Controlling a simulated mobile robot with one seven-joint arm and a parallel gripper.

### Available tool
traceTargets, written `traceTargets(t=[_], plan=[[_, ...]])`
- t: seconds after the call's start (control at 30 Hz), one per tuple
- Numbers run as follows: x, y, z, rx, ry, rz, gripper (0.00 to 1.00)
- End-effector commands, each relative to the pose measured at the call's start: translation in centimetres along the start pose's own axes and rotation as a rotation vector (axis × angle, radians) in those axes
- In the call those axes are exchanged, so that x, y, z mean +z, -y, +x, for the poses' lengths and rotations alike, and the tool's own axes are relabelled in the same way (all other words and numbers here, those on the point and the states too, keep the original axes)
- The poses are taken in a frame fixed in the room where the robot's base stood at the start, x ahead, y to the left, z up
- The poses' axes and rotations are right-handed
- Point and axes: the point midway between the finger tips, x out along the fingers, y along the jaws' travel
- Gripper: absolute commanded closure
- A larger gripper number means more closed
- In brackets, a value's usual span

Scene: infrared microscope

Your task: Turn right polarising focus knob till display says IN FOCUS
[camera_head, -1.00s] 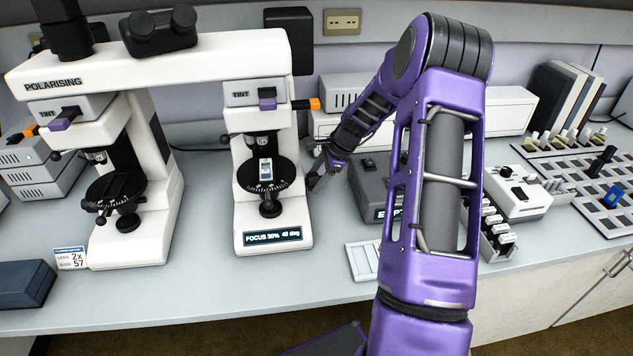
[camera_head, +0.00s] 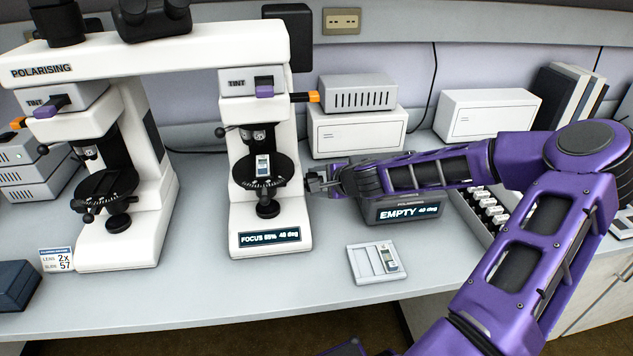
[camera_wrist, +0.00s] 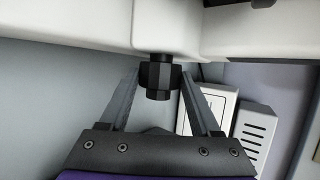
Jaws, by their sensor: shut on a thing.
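The polarising microscope's right column (camera_head: 290,200) stands left of my gripper (camera_head: 314,182). Its front display (camera_head: 269,237) reads FOCUS with what looks like 55% and 48 deg; the small digits are hard to read. In the wrist view, the dark faceted focus knob (camera_wrist: 158,80) sticks out from the white body between the fingers of my gripper (camera_wrist: 160,75), which is shut on it. In the head view the knob is hidden at the gripper's tips. A slide (camera_head: 263,166) lies on the round black stage (camera_head: 243,176).
A grey box (camera_head: 378,213) with a display reading EMPTY stands just right, partly behind my forearm. A pale tray (camera_head: 362,262) with a slide lies in front of it. White boxes (camera_head: 357,132) stand behind. The bench's front is mostly clear.

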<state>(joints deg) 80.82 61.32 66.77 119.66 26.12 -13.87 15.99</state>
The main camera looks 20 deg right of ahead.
Motion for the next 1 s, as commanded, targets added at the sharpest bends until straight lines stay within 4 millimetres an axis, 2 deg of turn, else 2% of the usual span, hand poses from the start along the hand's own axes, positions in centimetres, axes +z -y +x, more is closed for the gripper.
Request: traceTargets(t=[0.6,1.0], plan=[[-0.19,-0.62,0.17,-0.364,-0.003,-0.142,0.92],[-0.23,-0.76,0.24,-0.492,-0.003,-0.201,0.91]])
